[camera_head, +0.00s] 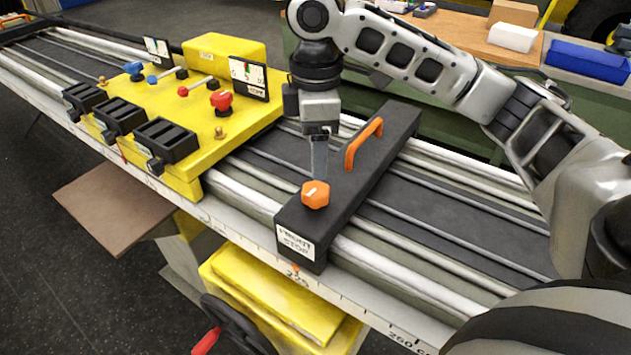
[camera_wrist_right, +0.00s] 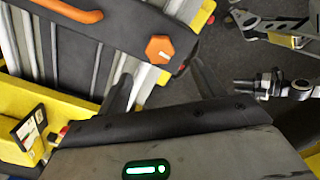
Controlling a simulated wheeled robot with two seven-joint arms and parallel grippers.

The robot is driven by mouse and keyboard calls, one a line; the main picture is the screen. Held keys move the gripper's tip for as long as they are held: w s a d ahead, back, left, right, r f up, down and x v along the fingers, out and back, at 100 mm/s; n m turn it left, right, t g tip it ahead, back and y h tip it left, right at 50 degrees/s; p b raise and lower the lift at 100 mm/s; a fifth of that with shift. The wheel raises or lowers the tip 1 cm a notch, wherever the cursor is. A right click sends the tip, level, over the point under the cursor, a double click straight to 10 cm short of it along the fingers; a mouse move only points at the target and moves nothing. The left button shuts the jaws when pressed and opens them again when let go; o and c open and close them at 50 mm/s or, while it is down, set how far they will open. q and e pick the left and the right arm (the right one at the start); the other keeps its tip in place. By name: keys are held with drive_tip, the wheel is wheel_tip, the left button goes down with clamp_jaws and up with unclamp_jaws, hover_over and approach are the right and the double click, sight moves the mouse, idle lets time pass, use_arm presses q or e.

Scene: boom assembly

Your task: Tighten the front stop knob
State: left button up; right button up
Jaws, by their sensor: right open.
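The front stop is a black bar (camera_head: 352,190) lying across the rails, with a white "FRONT STOP" label on its near end. Its orange knob (camera_head: 316,193) sits on top at that near end. The knob also shows in the right wrist view (camera_wrist_right: 159,49), seen beyond and roughly between the fingertips. My right gripper (camera_head: 319,176) points down just above and behind the knob. Its two fingers show apart in the right wrist view (camera_wrist_right: 162,72), with nothing between them. Whether a finger touches the knob is not clear. My left gripper is not in view.
An orange handle (camera_head: 363,143) rises from the bar behind the knob. A yellow carriage (camera_head: 225,135) with black blocks and red and blue knobs stands on the rails to the left. A black handwheel (camera_head: 237,325) is below the front edge. The rails right of the bar are clear.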

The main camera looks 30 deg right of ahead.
sight(316, 189)
wheel_tip(316, 189, down, 8)
drive_tip(key=shift+c, duration=0.3)
drive_tip(key=c, duration=0.9)
